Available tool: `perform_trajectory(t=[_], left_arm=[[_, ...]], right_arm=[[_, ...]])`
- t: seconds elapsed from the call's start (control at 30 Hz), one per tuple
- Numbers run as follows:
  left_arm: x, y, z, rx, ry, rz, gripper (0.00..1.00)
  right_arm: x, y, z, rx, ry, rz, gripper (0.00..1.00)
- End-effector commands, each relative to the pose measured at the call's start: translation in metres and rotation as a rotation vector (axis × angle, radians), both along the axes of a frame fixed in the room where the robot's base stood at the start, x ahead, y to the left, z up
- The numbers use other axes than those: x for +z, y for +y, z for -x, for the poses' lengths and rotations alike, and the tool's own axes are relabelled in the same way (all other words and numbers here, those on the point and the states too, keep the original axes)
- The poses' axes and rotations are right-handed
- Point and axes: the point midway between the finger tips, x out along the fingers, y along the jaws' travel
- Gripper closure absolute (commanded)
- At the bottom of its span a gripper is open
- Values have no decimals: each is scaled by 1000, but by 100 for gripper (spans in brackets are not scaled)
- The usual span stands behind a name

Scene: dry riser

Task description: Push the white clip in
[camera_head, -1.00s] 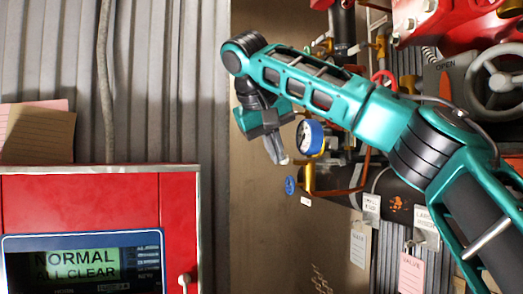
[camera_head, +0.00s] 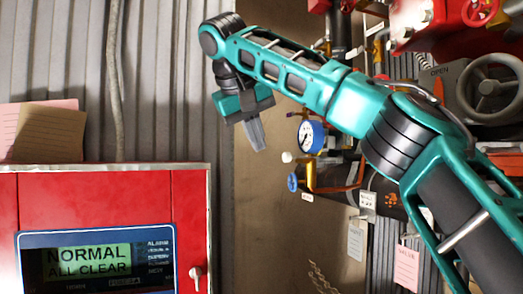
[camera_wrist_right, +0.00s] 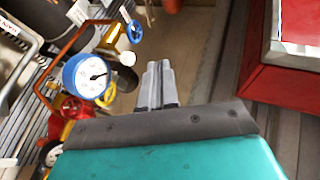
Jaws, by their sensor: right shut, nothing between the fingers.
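A small round white piece (camera_head: 287,157), which looks like the white clip, sticks out on the left side of the brass pipework, just below the blue-rimmed gauge (camera_head: 312,137). In the right wrist view the white piece (camera_wrist_right: 127,58) is left of the fingertips, beside the gauge (camera_wrist_right: 87,75). My right gripper (camera_head: 257,147) is shut and empty, pointing down, left of and slightly above the white piece in the head view. A visible gap separates them in both views. My left gripper is out of view.
A red panel (camera_head: 110,200) with a display reading NORMAL ALL CLEAR and a small white latch (camera_head: 196,273) stands at lower left. A blue handwheel (camera_head: 292,182) is just below the white piece. Pipes, tags and a grey wheel (camera_head: 490,85) crowd the right.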

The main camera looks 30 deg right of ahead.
Motion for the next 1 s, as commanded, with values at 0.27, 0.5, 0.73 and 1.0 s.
perform_trajectory(t=[0.27, 0.5, 0.73, 1.0], left_arm=[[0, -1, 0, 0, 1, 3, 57], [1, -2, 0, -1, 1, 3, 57], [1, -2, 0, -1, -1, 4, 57], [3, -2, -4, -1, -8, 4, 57]], right_arm=[[43, 28, 18, -3, -1, 2, 100], [54, 35, 23, -2, 0, 0, 100], [54, 35, 23, -1, 2, -1, 100], [54, 35, 23, -1, 2, -1, 100]])
